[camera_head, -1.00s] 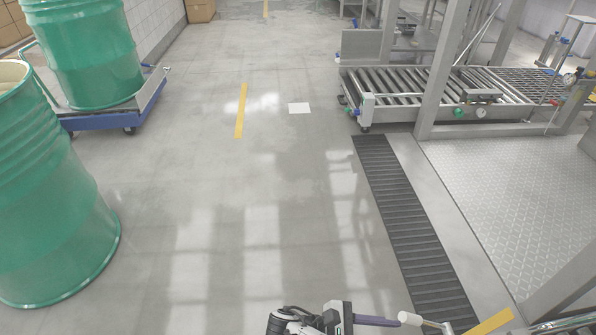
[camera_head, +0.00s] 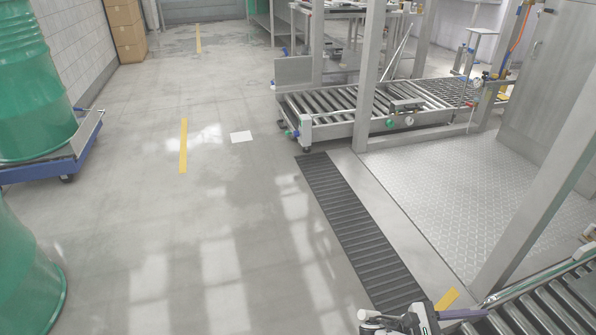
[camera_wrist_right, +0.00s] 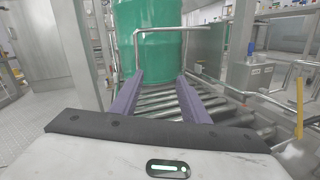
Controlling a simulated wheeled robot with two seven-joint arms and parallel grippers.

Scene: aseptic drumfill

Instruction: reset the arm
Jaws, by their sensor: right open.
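My right arm shows at the bottom edge of the head view, with a purple finger of the right gripper (camera_head: 462,313) at the picture's lower right. In the right wrist view the two purple fingers of this gripper (camera_wrist_right: 159,80) stand apart with nothing held between them. Beyond them a green drum (camera_wrist_right: 150,40) stands at a roller conveyor (camera_wrist_right: 160,104). A bent metal bar (camera_wrist_right: 165,30) crosses in front of the drum. Whether the fingers touch anything there is hard to tell. My left gripper is not in view.
Green drums (camera_head: 30,80) stand at the left, one on a blue-framed cart (camera_head: 85,145). A roller conveyor (camera_head: 340,100) and metal posts (camera_head: 370,75) stand at upper right. Another conveyor (camera_head: 550,305) is at lower right. The middle floor is clear, beside a dark grate (camera_head: 350,225).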

